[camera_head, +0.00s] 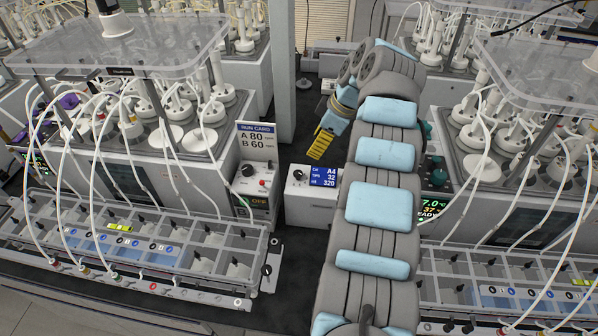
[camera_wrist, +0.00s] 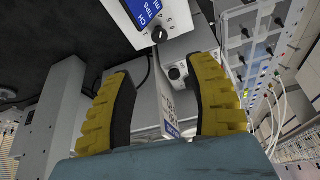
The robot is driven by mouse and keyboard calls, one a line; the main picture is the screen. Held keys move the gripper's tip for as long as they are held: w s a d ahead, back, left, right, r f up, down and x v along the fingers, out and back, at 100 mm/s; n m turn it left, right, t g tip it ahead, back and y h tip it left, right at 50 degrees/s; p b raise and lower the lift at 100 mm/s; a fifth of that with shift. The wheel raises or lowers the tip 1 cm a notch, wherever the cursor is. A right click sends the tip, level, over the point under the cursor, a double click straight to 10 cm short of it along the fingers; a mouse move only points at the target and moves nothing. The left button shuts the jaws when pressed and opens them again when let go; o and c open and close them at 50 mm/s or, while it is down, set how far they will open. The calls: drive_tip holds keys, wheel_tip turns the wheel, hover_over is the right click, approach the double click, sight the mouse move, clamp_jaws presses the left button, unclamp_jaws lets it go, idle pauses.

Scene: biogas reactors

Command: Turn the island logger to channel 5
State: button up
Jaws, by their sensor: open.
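The island logger (camera_head: 312,195) is a white box with a blue display reading A4, 32 and 320. Its dark knob (camera_head: 298,175) sits left of the display. In the wrist view the logger (camera_wrist: 135,18) is at the top, partly cut off, with its knob (camera_wrist: 160,35) near its lower edge. Small marks surround the knob; I cannot tell which one it points at. My gripper (camera_head: 321,145) has yellow fingers and is just behind and above the logger. In the wrist view my gripper (camera_wrist: 162,72) is open and empty, its fingers apart from the knob.
A grey control box (camera_head: 257,185) with a knob and red button stands left of the logger, under a run card (camera_head: 256,141) reading A 80, B 60. Reactor benches with bottles and tubes flank both sides. A grey post (camera_head: 284,75) rises behind. Dark floor is clear in front.

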sight(298, 173)
drive_tip(key=x, duration=1.2)
drive_tip(key=shift+a+f, duration=0.1)
drive_tip(key=shift+f, duration=0.25)
clamp_jaws()
